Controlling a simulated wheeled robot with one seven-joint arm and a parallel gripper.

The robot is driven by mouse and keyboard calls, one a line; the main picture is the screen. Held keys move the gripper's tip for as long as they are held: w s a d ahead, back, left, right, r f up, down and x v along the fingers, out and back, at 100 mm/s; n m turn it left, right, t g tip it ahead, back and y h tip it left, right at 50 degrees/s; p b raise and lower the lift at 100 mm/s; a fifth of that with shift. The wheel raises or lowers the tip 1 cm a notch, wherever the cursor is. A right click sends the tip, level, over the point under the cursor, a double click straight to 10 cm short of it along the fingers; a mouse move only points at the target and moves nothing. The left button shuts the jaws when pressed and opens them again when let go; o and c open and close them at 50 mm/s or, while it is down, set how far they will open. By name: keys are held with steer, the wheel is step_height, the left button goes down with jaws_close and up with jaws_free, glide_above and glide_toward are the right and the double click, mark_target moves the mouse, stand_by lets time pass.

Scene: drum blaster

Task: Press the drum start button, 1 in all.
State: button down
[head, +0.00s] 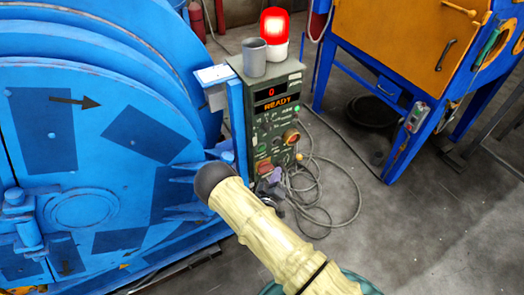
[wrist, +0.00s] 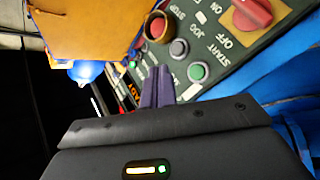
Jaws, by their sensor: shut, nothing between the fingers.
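The green start button (wrist: 197,72), marked START, sits on the dark green control panel (wrist: 225,55) in the wrist view, just right of my fingertips. My gripper (wrist: 157,73) has its two purple fingers together with nothing between them. The tips overlap the panel's picture; I cannot tell whether they touch it. In the head view, my gripper (head: 266,194) is at the lower front of the control box (head: 237,115), and my arm comes up from below. The box's display (head: 277,97) reads 0 and READY. The start button cannot be made out there.
In the wrist view, a grey button (wrist: 178,48), a red button (wrist: 157,26) and a red OFF knob (wrist: 252,14) are close by. The blue drum machine (head: 90,150) stands left of the box. Loose cables (head: 325,200) lie right of it. A red lamp (head: 274,26) glows on top.

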mark_target(261, 148)
steer(key=shift+w+d, duration=0.1)
steer(key=w+a+b, duration=0.3)
steer(key=w+a, duration=0.2)
steer(key=w, duration=0.2)
steer(key=shift+w+b, duration=0.15)
steer(key=shift+b, duration=0.25)
steer(key=shift+w, duration=0.1)
stand_by(1.9)
steer(key=shift+w+a+b, duration=0.2)
steer(key=shift+b, duration=0.15)
